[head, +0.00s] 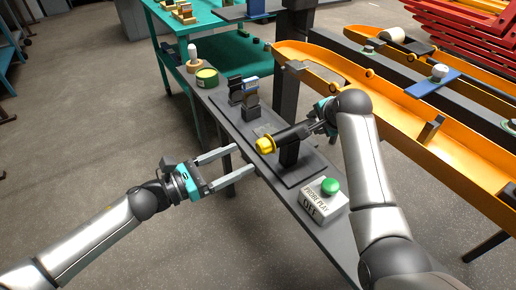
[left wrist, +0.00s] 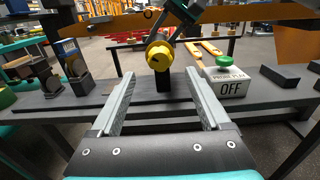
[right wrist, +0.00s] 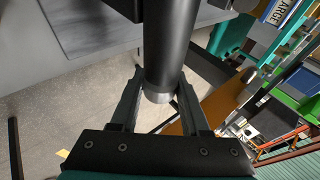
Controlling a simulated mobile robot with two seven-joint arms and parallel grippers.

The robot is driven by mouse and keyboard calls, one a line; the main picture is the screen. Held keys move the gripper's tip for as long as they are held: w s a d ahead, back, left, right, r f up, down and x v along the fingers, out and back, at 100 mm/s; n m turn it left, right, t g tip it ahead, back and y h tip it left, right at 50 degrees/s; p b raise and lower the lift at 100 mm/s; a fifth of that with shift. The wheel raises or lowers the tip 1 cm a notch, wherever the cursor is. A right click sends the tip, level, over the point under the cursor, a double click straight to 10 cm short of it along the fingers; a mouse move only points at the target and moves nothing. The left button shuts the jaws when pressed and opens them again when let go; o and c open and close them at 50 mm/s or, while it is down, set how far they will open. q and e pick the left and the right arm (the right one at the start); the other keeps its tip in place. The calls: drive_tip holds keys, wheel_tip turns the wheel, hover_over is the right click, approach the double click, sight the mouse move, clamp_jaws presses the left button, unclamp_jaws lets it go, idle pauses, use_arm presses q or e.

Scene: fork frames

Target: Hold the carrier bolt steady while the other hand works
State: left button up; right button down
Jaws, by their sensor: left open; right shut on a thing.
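The carrier bolt (head: 291,133) is a dark cylinder lying across a black stand (head: 288,155) on the narrow grey bench. A yellow knob-like piece (head: 265,145) is at its left end and faces me in the left wrist view (left wrist: 159,57). My right gripper (head: 322,120) is shut on the other end of the bolt; in the right wrist view its fingers flank the dark shaft (right wrist: 163,50). My left gripper (head: 244,160) is open and empty, left of the yellow piece and apart from it. In the left wrist view the yellow piece shows beyond and between the fingers.
A white box with a green button (head: 330,187) marked OFF stands on the bench (head: 228,116) to the right. Small dark holders (head: 250,108) and a green-and-yellow tin (head: 207,77) stand farther back. Orange beams (head: 345,75) run behind the bench. Open floor lies left.

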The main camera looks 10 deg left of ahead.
sight(258, 150)
use_arm(q)
drive_tip(key=shift+x, duration=3.25)
drive_tip(key=shift+c, duration=0.3)
clamp_jaws()
